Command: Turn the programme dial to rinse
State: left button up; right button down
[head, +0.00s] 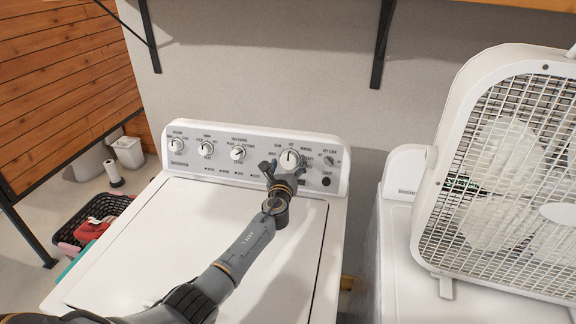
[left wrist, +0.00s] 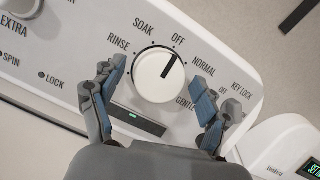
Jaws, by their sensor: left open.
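The programme dial (head: 290,158) is a round white knob at the right part of the washer's control panel (head: 215,135). In the left wrist view the dial (left wrist: 153,82) has a dark pointer line aimed at OFF, between SOAK and NORMAL. The RINSE label (left wrist: 119,43) is at the dial's upper left, and GENTLE is at its lower right, partly covered by a finger. My left gripper (head: 284,168) is open in front of the dial. In the left wrist view its blue-padded fingers (left wrist: 158,75) are on either side of the dial, with gaps visible. My right gripper is not in view.
Smaller knobs (head: 206,148) line the panel to the left. A key-lock knob (head: 329,160) and a dark round button (head: 326,181) are close on the right. A box fan (head: 450,215) stands on the neighbouring machine. Shelf brackets (head: 382,45) are above. The washer lid (head: 170,225) is clear.

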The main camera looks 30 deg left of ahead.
pick_arm(q)
jog(key=shift+w, duration=0.1)
jog(key=c, duration=1.2)
jog(key=shift+o, duration=0.2)
jog(key=shift+n, duration=0.4)
jog(key=n+g+y, duration=0.1)
jog(key=n, duration=0.2)
jog(key=shift+d+b, duration=0.1)
jog(key=shift+b, duration=0.3)
jog(key=n+g+y, duration=0.1)
jog(key=n, duration=0.4)
jog(key=shift+n+b, duration=0.3)
jog(key=n+g, duration=0.1)
jog(key=n, duration=0.1)
jog(key=n+g, duration=0.1)
jog(key=n, duration=0.1)
jog(key=shift+r+n+y, duration=0.15)
jog(key=shift+n+y, duration=0.15)
jog(key=shift+n, duration=0.1)
jog(key=shift+n+g, duration=0.5)
jog(key=shift+n, duration=1.3)
